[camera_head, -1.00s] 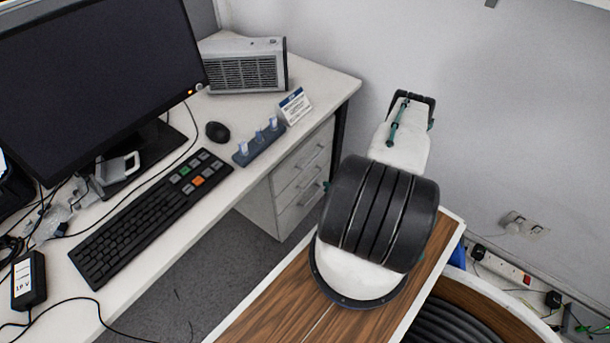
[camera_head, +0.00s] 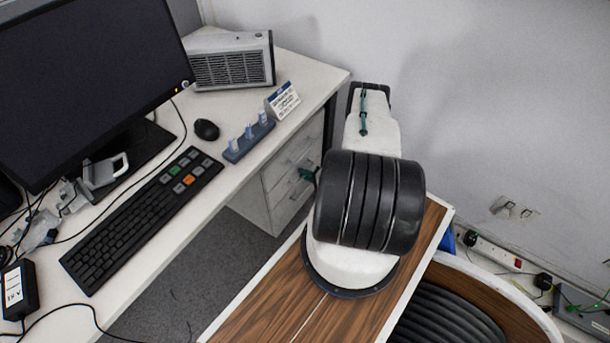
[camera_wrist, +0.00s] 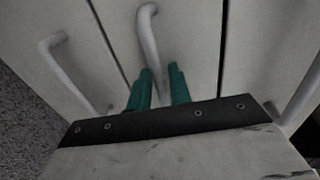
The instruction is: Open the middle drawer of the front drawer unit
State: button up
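The white-grey drawer unit (camera_head: 272,195) stands under the desk, with its drawer fronts partly hidden by my arm. In the wrist view three drawer fronts lie side by side, and the middle drawer (camera_wrist: 186,35) has a pale bar handle (camera_wrist: 147,30). My gripper (camera_wrist: 161,74) has two green fingers with a gap between them. The lower part of the middle handle runs down between or just behind the fingers; I cannot tell if they touch it. The drawers look shut. In the head view a green fingertip (camera_head: 307,174) shows beside the drawer fronts.
The desk (camera_head: 215,205) above holds a monitor (camera_head: 85,80), keyboard (camera_head: 140,220), mouse (camera_head: 206,129), grey heater (camera_head: 232,62) and a small sign (camera_head: 283,101). A wall (camera_head: 480,90) stands at right. Grey carpet (camera_head: 185,280) is free in front of the drawers.

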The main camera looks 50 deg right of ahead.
grip_shut()
jog(key=shift+s, duration=0.2)
